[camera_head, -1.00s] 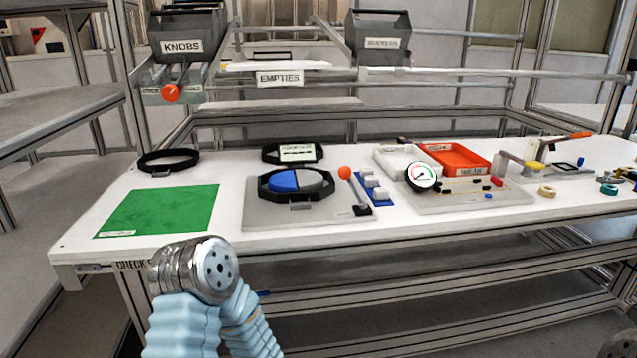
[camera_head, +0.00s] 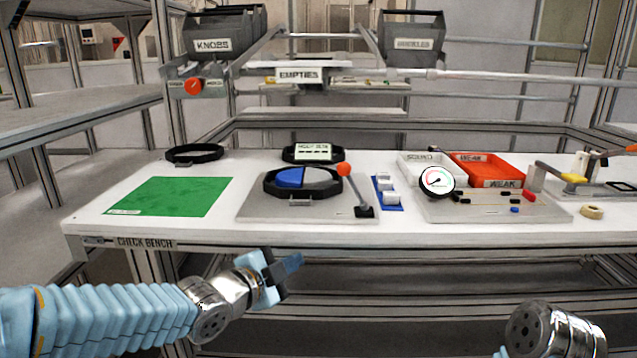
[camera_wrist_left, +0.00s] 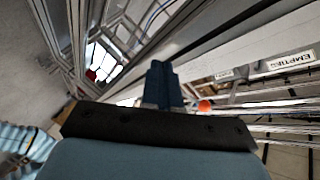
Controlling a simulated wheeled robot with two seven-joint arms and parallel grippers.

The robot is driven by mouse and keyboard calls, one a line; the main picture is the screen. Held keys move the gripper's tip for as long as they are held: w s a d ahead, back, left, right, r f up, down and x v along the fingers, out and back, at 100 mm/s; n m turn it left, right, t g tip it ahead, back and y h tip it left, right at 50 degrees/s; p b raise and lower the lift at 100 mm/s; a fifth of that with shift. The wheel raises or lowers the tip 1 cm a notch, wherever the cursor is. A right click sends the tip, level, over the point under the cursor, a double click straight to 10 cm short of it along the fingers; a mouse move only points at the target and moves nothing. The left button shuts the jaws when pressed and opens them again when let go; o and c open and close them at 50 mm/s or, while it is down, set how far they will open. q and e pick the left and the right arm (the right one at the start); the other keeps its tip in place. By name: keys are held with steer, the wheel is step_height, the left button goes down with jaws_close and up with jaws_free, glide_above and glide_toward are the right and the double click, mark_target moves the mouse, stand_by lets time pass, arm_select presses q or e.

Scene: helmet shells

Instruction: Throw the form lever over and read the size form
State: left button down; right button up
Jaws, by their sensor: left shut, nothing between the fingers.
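The size form (camera_head: 303,184), a black ring with a blue and grey round top, sits on a grey base plate (camera_head: 258,210) on the bench. The form lever (camera_head: 356,192) stands at the plate's right side, its orange-red ball (camera_head: 344,169) up and leaning slightly left. A small display (camera_head: 313,152) stands behind the form; its text is too small to read. My left gripper (camera_head: 290,264) is shut and empty, in front of and below the bench edge, apart from the lever. Its shut fingers show in the left wrist view (camera_wrist_left: 162,85). My right arm shows at bottom right, its fingers out of view.
A green mat (camera_head: 170,197) lies left and a black ring (camera_head: 194,153) behind it. Blue-and-white blocks (camera_head: 388,192), a dial gauge (camera_head: 437,181), a white tray (camera_head: 425,165) and an orange tray (camera_head: 487,168) stand right. Bins labelled KNOBS (camera_head: 212,45) hang above.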

mark_target(341, 170)
arm_select(q)
steer(key=s+r+m+t+h, duration=0.1)
steer(key=s+r+m, duration=0.1)
steer(key=r, duration=0.5)
steer(key=s+r+m+t+h+b, duration=0.1)
steer(key=s+r+m, duration=0.2)
steer(key=r, duration=0.4)
steer(key=shift+a+m+t+b, duration=0.3)
steer(key=shift+m+t, duration=0.1)
steer(key=shift+m, duration=0.1)
steer(key=shift+w, duration=0.1)
steer(key=p+x, duration=0.1)
steer(key=x, duration=1.3)
steer(key=shift+d+p, duration=0.1)
steer(key=shift+p, duration=0.3)
steer(key=shift+d+r, duration=0.1)
steer(key=shift+r, duration=0.05)
steer(key=d+r+m+g+y+p, duration=0.2)
steer(key=d+m+g+p, duration=0.1)
steer(key=d, duration=0.5)
steer(key=m+p, duration=0.1)
steer(key=m, duration=0.1)
steer(key=shift+r+m+y, duration=0.2)
steer(key=shift+m+y, duration=0.1)
steer(key=shift+y, duration=0.1)
